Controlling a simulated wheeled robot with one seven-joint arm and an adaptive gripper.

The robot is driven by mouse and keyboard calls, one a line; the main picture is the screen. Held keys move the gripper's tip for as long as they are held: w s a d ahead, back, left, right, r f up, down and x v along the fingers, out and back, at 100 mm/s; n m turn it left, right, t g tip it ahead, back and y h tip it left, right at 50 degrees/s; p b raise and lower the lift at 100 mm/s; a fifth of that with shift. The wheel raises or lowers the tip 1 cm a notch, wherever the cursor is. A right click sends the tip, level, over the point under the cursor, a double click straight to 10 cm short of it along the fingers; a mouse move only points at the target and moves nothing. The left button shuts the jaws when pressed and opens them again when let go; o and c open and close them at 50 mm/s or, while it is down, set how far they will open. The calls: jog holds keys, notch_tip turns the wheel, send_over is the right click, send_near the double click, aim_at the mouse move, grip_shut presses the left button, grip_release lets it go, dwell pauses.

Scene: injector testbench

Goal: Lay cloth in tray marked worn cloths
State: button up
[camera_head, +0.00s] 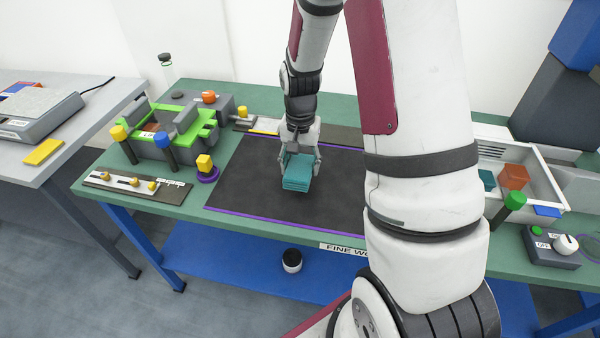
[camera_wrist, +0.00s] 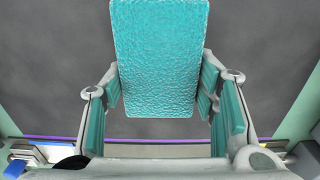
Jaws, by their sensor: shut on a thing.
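A teal folded cloth (camera_head: 297,172) is in my gripper (camera_head: 300,157), over the dark mat in the middle of the green bench. In the wrist view the cloth (camera_wrist: 160,50) is a textured rectangle between the two fingers of my gripper (camera_wrist: 160,88), reaching out beyond their tips. Whether it touches the mat is hard to tell. A white tray (camera_head: 549,180) with compartments stands at the right, partly hidden by my arm. It holds a teal piece (camera_head: 487,179) and an orange-brown block (camera_head: 514,176). I cannot read a worn-cloths marking.
The dark mat (camera_head: 245,180) is otherwise clear. A green and grey fixture (camera_head: 172,140) with coloured knobs stands at left. A green-capped post (camera_head: 514,200) and a control box (camera_head: 552,246) stand at right. My arm covers the mat's right part.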

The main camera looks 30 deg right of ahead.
aim_at(300, 173)
jog(key=shift+w+f, duration=0.15)
jog(key=shift+f, duration=1.65)
jog(key=o, duration=0.6)
jog(key=shift+f, duration=0.15)
jog(key=o, duration=0.4)
